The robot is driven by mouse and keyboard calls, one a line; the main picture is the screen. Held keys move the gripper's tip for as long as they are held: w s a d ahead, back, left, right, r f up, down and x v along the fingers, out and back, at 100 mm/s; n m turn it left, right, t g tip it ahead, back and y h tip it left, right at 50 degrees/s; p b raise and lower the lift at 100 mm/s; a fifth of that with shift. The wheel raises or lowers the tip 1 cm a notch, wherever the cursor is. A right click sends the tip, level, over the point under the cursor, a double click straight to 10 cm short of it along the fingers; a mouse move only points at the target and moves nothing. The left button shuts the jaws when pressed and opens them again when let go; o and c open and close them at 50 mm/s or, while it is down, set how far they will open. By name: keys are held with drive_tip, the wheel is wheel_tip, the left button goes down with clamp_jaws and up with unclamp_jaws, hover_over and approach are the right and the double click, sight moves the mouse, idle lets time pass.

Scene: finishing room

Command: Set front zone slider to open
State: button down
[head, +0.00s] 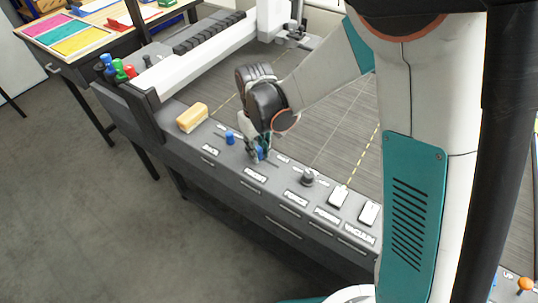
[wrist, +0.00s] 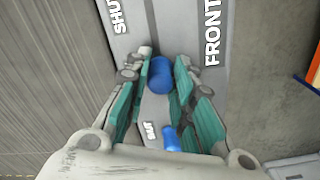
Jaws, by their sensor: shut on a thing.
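The front zone slider has a blue knob (head: 260,152) on the grey control panel (head: 225,172), beside the label FRONT. My gripper (head: 255,147) points down onto this knob and is shut on it. In the wrist view the blue knob (wrist: 160,76) sits between the two teal-lined fingers. The word FRONT (wrist: 213,45) is right of it and SHUT (wrist: 118,12) is at the upper left. The fingers and my wrist hide most of the slider's slot, so its exact setting cannot be told.
The back zone slider's blue knob (head: 230,137) stands close by, left of my gripper. A yellow-orange block (head: 192,117) lies further left. A dark dial (head: 307,178) and two white switches (head: 338,197) are on the right. A white rail (head: 205,58) runs behind the panel.

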sight(258, 148)
drive_tip(key=c, duration=1.3)
unclamp_jaws()
drive_tip(key=shift+w+a, duration=0.2)
drive_tip(key=shift+a, duration=0.1)
drive_tip(key=shift+c, duration=0.2)
drive_tip(key=shift+s+d, duration=0.1)
wheel_tip(258, 148, up, 12)
drive_tip(key=shift+d, duration=0.1)
